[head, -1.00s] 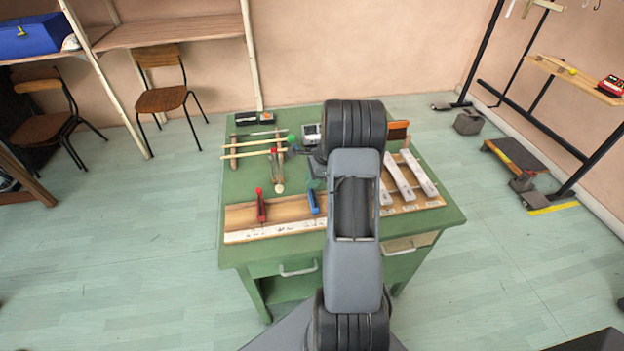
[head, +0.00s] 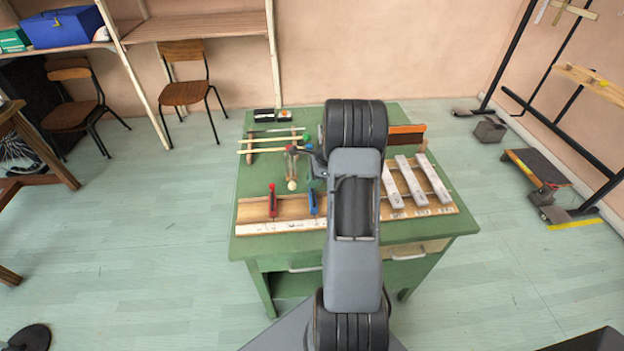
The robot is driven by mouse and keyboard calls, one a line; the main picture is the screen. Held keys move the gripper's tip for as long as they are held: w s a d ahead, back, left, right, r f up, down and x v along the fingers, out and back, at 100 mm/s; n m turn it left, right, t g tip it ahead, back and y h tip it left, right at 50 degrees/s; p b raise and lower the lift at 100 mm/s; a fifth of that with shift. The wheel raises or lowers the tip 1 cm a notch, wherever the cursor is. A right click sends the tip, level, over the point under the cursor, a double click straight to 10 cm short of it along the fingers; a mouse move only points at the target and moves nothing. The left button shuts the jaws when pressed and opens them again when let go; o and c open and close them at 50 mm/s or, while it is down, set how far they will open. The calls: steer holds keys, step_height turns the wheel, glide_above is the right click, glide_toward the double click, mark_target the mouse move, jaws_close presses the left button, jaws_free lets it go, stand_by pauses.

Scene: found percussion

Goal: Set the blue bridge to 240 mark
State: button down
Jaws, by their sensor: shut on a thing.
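The blue bridge (head: 313,203) stands on a long wooden board (head: 291,208) on the green table, just left of my forearm. My gripper (head: 312,188) shows only in part beside my forearm and is shut on the blue bridge's upper end. A white scale strip (head: 280,227) runs along the board's front edge. Its marks are too small to read, so I cannot tell which one the blue bridge is at. A red bridge (head: 272,203) stands on the board to the left. My arm hides the board's part right of the blue bridge.
Three pale bars (head: 408,181) lie on wooden rails to the right. Light sticks (head: 270,143) rest on supports at the back left of the green table (head: 246,190). A black box (head: 269,115) and an orange-brown block (head: 407,134) are at the back. Floor left of the table is clear.

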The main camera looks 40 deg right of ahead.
steer(key=shift+s+d, duration=0.1)
steer(key=shift+d, duration=0.15)
steer(key=c, duration=1.3)
jaws_free()
steer(key=shift+o, duration=0.2)
steer(key=shift+r, duration=0.1)
steer(key=v, duration=1.3)
steer(key=shift+r, duration=0.4)
